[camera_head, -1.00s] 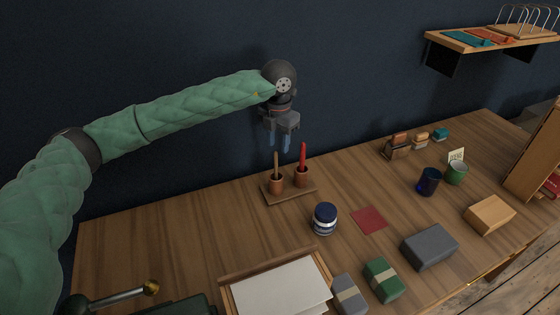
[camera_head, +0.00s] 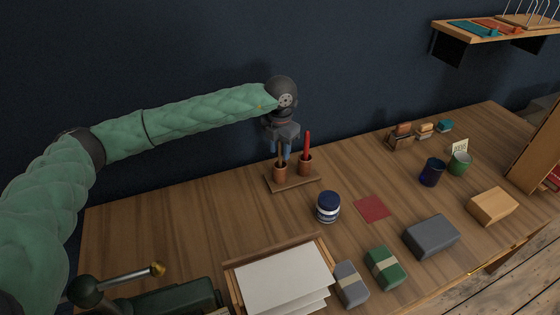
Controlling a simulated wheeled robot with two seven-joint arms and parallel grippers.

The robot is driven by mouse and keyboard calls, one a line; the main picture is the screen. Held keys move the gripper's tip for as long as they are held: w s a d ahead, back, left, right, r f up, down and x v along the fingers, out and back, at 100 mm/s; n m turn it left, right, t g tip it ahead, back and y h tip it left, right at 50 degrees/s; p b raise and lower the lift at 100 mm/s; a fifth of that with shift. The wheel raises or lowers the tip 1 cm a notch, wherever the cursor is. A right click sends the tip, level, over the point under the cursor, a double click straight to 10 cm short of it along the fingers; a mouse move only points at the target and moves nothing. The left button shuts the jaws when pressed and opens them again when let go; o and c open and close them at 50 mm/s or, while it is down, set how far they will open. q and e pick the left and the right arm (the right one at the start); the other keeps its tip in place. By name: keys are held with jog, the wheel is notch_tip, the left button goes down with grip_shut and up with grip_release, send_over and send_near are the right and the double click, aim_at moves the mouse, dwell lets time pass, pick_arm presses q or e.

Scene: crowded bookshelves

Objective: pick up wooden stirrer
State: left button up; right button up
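The wooden stirrer (camera_head: 281,158) stands upright in the left copper-coloured cup (camera_head: 280,174) of a small wooden stand (camera_head: 293,183) near the back of the desk. A red stick (camera_head: 307,145) stands in the right cup (camera_head: 304,168) beside it. My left gripper (camera_head: 280,151) points down over the left cup, with its blue fingers at the upper part of the stirrer. The fingers look apart, around or just in front of the stirrer; the stirrer's top is hidden by the gripper. My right gripper is not in view.
A dark blue-lidded jar (camera_head: 327,207) and a red square (camera_head: 371,209) lie in front of the stand. A paper tray (camera_head: 284,279), grey box (camera_head: 431,236) and green box (camera_head: 385,267) stand nearer. A dark blue cup (camera_head: 431,172) is at right. The desk left of the stand is clear.

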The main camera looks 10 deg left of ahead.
pick_arm(q)
grip_shut()
